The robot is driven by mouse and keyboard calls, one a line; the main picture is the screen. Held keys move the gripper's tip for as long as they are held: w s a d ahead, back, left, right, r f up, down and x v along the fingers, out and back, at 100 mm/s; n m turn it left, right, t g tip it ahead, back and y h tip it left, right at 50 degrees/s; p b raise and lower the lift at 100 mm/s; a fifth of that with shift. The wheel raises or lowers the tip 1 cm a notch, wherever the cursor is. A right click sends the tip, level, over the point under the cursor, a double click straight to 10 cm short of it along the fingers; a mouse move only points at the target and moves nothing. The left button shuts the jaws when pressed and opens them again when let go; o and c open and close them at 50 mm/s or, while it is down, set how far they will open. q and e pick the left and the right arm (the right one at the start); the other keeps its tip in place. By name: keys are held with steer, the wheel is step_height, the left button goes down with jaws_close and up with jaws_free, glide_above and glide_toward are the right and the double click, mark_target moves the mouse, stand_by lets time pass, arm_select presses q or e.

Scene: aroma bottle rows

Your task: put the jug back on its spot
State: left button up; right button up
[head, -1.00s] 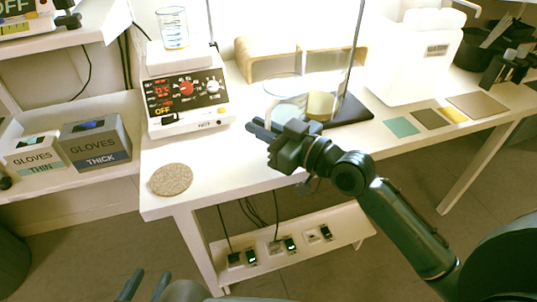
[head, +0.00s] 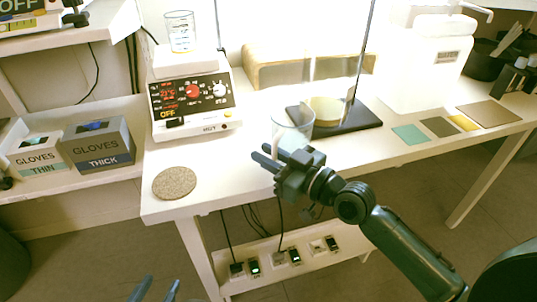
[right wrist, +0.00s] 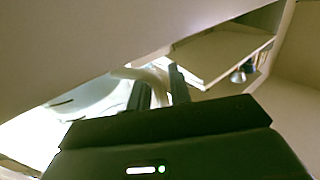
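The clear glass jug (head: 292,122) is at the near side of the bench, just behind my right gripper (head: 262,154). In the right wrist view, its pale handle (right wrist: 155,78) passes between the fingers of my right gripper (right wrist: 157,92), so the gripper looks shut on it. I cannot tell if the jug's base touches the bench; the gripper hides it. A round cork mat (head: 174,183) lies bare at the bench's front left. My left gripper (head: 157,290) is at the bottom edge, its fingers apart and empty. Which spot belongs to the jug is not marked.
A hotplate (head: 192,100) carries a small beaker (head: 180,32). Behind the jug is a dark stand base (head: 355,117) with a rod and a yellowish dish (head: 326,111). Coloured squares (head: 410,134) lie to the right. Glove boxes (head: 97,145) stand left. Bench between mat and jug is clear.

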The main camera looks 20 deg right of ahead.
steer(key=shift+o, duration=1.1)
steer(key=shift+r, duration=0.15)
steer(key=shift+s+d, duration=0.2)
steer(key=shift+s, duration=0.05)
steer(key=v, duration=1.1)
steer(key=s+a+f+m+g+h, duration=0.1)
steer(key=s+a+f+h, duration=0.4)
steer(key=f, duration=0.5)
steer(key=s+a+m, duration=0.1)
steer(key=s+a, duration=0.1)
steer(key=s, duration=0.1)
steer(key=shift+s+g+h, duration=0.3)
steer(key=shift+s, duration=0.05)
steer(key=shift+a+f, duration=0.1)
steer(key=shift+a, duration=0.05)
